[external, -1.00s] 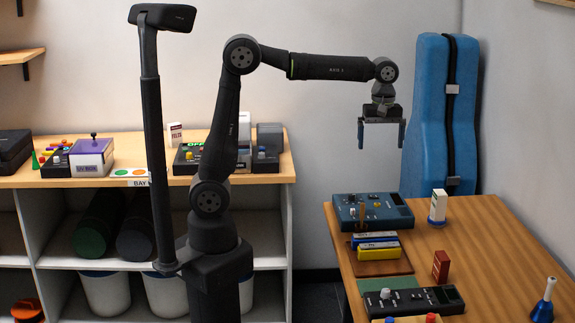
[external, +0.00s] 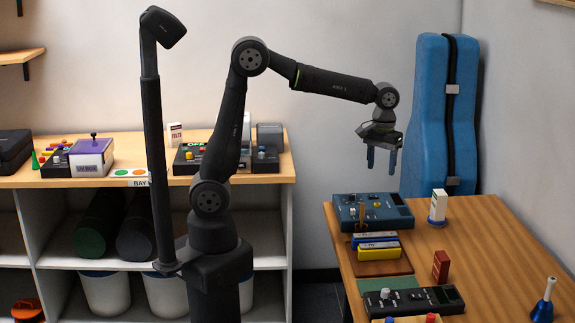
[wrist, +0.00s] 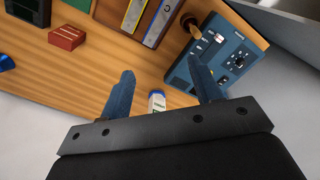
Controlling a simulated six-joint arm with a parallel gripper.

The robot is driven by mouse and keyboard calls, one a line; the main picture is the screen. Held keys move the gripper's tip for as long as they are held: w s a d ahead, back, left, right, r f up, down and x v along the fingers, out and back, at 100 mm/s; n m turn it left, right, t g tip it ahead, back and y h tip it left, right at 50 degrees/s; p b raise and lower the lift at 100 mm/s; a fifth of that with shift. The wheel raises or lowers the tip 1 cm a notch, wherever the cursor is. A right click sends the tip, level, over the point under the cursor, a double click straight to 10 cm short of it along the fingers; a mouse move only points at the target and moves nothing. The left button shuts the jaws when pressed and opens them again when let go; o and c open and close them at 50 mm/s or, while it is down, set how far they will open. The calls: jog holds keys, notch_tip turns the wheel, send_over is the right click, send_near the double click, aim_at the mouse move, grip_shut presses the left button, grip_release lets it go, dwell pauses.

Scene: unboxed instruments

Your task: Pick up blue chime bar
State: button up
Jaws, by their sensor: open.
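The blue chime bar (external: 374,237) lies on a brown tray (external: 385,269) on the right-hand table, beside a yellow chime bar (external: 377,250). In the wrist view the blue bar (wrist: 159,22) shows at the top edge, partly cut off. My gripper (external: 381,170) is open and empty, well above the table, over the far side near the blue control box (external: 390,211). In the wrist view my gripper (wrist: 161,76) has its fingers spread, with the bars beyond them.
A white bottle-like box (external: 438,206) stands right of the blue control box. A small red box (external: 441,266), a dark control unit (external: 414,301), a green mat (external: 402,282) and a blue bell (external: 543,301) are also on the table. A blue instrument case (external: 432,115) stands behind.

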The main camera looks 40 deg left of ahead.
notch_tip(320, 180, down, 6)
jog(key=m, duration=0.9)
send_over(375, 235)
jog(key=f, duration=1.3)
jog(key=shift+w+a, duration=0.1)
jog(key=shift+a, duration=0.2)
jog(key=shift+d+f, duration=0.15)
jog(key=shift+f, duration=1.25)
jog(key=shift+d+f, duration=0.1)
jog(key=shift+f, duration=1.25)
jog(key=c, duration=1.2)
jog(key=shift+o, duration=0.2)
jog(key=shift+r, duration=0.1)
